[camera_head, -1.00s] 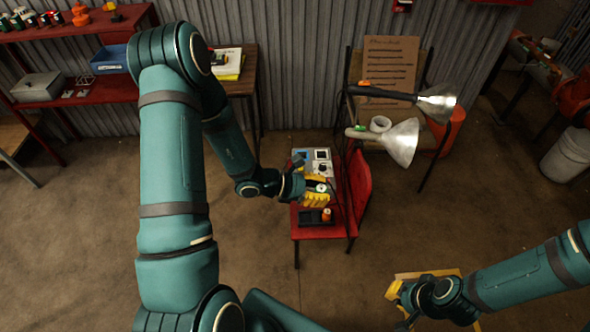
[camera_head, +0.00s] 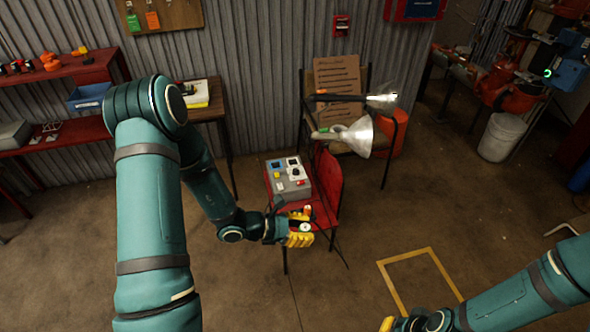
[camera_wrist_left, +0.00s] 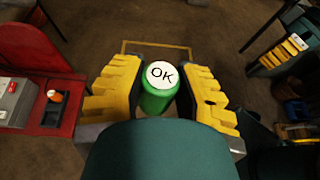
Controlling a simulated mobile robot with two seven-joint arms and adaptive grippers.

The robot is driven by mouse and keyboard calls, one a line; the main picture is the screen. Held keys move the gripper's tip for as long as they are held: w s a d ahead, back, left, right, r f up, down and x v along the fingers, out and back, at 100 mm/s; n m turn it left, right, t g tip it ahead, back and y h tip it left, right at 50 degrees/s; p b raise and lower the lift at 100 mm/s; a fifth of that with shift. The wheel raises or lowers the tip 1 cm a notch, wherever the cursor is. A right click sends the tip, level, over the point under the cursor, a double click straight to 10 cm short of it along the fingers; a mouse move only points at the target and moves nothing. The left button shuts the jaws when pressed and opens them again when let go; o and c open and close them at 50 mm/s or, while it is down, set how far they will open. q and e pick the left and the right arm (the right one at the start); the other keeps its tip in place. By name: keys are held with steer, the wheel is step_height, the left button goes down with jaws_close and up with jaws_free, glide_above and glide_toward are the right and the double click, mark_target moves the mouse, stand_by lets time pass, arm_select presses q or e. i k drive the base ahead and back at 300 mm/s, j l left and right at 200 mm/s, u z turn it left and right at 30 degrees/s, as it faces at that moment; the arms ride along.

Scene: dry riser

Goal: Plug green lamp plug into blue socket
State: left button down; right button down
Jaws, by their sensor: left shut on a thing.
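My left gripper (camera_head: 300,236) is at the near edge of the red chair (camera_head: 329,190), in front of the grey socket box (camera_head: 306,187). In the left wrist view its yellow fingers (camera_wrist_left: 158,88) are shut on a green cylinder (camera_wrist_left: 154,104) with a white top marked OK. My right gripper (camera_head: 388,324) is cut off at the bottom edge.
A second lamp (camera_head: 382,101), with a black arm, is at the back chair with a brown board (camera_head: 338,90). An orange item (camera_head: 307,209) is on the red seat. A yellow outline (camera_head: 430,251) lies on open floor to the right.

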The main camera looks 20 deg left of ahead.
mark_target(288, 179)
steer(key=j+z, duration=0.15)
steer(key=z, duration=0.8)
steer(key=i+j, duration=0.1)
steer(key=j, duration=0.95)
steer(key=i+j, duration=0.1)
steer(key=j, duration=2)
steer(key=i+j, duration=0.15)
steer(key=j, duration=0.9)
